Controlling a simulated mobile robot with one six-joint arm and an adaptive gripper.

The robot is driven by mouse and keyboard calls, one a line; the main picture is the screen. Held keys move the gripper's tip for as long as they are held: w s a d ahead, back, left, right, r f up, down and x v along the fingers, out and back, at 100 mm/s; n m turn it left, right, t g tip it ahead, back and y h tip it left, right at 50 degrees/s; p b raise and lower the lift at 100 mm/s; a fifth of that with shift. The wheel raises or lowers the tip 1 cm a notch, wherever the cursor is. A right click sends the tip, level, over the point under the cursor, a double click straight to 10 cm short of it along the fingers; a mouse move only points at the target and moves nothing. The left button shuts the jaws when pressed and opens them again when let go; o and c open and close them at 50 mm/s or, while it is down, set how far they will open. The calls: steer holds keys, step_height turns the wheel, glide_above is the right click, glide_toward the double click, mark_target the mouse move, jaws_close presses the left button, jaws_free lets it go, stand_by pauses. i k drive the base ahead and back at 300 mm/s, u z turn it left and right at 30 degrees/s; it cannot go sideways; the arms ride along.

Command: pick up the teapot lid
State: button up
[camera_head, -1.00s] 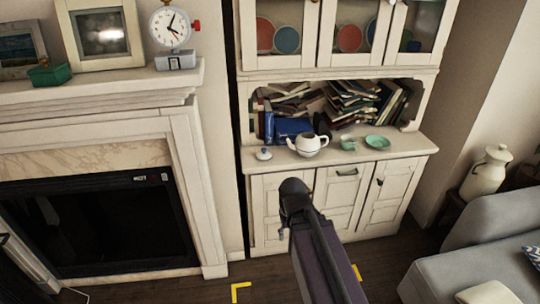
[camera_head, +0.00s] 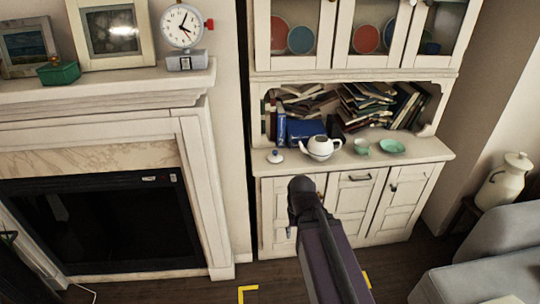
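The teapot lid (camera_head: 275,157) is small and white with a dark blue knob. It lies on the left end of the white hutch's counter (camera_head: 420,155). The white teapot (camera_head: 320,149) stands just right of it, without a lid on it. My dark arm rises from the bottom middle of the picture. My gripper is not clearly seen; only a small part near the arm's end shows, in front of the cabinet doors and below the counter. Its fingers are hidden, so I cannot tell whether it is open or shut.
A green cup (camera_head: 361,146) and a green saucer (camera_head: 391,146) stand right of the teapot. Books (camera_head: 370,104) are piled behind. A fireplace (camera_head: 100,215) is at left, and a grey sofa (camera_head: 480,270) at lower right. Dark floor lies before the cabinet.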

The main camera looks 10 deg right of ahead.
mark_target(274, 157)
steer(key=i, duration=0.85)
steer(key=z, duration=0.05)
